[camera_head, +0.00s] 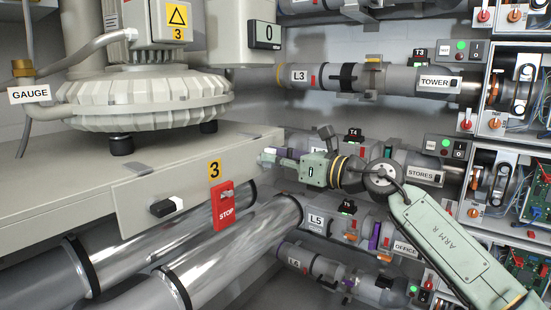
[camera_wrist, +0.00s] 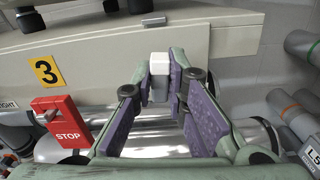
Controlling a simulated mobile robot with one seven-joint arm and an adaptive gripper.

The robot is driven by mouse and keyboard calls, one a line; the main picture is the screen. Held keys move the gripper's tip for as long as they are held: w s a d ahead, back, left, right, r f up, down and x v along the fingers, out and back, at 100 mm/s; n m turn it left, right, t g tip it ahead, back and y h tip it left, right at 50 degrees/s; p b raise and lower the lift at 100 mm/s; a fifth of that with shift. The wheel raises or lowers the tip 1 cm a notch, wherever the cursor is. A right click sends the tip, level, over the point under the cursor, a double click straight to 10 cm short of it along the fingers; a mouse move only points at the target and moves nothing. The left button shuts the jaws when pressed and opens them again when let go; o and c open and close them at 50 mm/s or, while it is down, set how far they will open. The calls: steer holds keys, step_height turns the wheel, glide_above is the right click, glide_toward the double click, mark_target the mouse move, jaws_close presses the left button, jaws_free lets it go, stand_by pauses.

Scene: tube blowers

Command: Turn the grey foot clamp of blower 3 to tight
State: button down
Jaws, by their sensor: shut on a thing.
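My gripper (camera_head: 272,158) is in front of the right part of the bench, right of the red STOP plate. In the wrist view its purple-padded fingers (camera_wrist: 158,82) are shut at the tips on a small grey piece with a white top (camera_wrist: 159,60). I cannot tell whether this piece is fixed to anything. Blower 3 (camera_head: 140,95) stands on dark feet (camera_head: 122,146) on the bench. A black knob with a pale end (camera_head: 166,206) sticks out of the bench front, left of STOP. I cannot tell for certain which part is the grey foot clamp.
Shiny pipes (camera_head: 230,245) run below the bench (camera_head: 60,195). Labelled tubes, such as L3 (camera_head: 330,77), and open electrical boxes (camera_head: 510,95) stand at the right.

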steer(key=shift+w+d+f+m+p, duration=0.1)
steer(key=shift+w+f+m, duration=0.1)
steer(key=shift+m, duration=2.55)
steer(key=shift+w+d+f+m+p, duration=0.1)
steer(key=shift+f+m, duration=0.1)
steer(key=shift+m, duration=2.5)
steer(key=shift+w+d+f+m+p, duration=0.1)
steer(key=shift+w+f+m, duration=0.1)
steer(key=shift+m, duration=2.55)
steer(key=c, duration=1.6)
jaws_free()
steer(key=shift+s, duration=0.1)
steer(key=v, duration=1.2)
